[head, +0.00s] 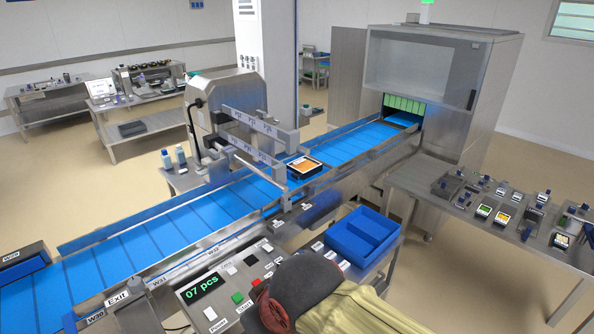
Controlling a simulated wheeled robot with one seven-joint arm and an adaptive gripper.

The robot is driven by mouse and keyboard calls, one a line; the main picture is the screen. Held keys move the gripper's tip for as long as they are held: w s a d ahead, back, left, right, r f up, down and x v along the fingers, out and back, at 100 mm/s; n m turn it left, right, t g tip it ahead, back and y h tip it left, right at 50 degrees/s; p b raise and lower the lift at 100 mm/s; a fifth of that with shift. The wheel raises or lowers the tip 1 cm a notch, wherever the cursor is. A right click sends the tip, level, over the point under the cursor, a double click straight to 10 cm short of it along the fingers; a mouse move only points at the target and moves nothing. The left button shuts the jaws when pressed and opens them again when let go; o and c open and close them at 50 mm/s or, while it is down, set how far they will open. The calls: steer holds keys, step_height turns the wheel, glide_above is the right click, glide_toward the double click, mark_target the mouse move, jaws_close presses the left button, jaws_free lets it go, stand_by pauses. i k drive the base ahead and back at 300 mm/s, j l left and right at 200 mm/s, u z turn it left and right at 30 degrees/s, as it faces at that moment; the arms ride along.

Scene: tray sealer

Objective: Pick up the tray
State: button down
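A small black tray (304,168) with an orange and white top lies on the blue conveyor belt (215,207), near the middle of the view. It sits just right of a grey metal rail frame that reaches over the belt. Other small trays with coloured tops, one yellow (503,218) and one green (484,210), lie on the steel table at the right. My gripper is not in view.
A control panel (222,292) reading "07 pcs" and a blue divided bin (362,238) stand in front of the belt. A large rounded dark grey shape with khaki cloth (365,310) fills the bottom centre. A steel cabinet (440,85) covers the belt's far end. Floor shows between belt and right table.

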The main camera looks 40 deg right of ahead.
mark_target(303, 168)
steer(key=i+l, duration=0.1)
steer(key=l, duration=0.45)
steer(key=i+l, duration=0.15)
steer(key=l, duration=0.4)
steer(key=i+l, duration=0.1)
steer(key=l, duration=0.45)
steer(key=i+l, duration=0.1)
steer(key=l, duration=0.45)
steer(key=i+l, duration=0.15)
steer(key=l, duration=0.35)
steer(key=i+l, duration=0.1)
steer(key=l, duration=0.45)
steer(key=u, duration=0.05)
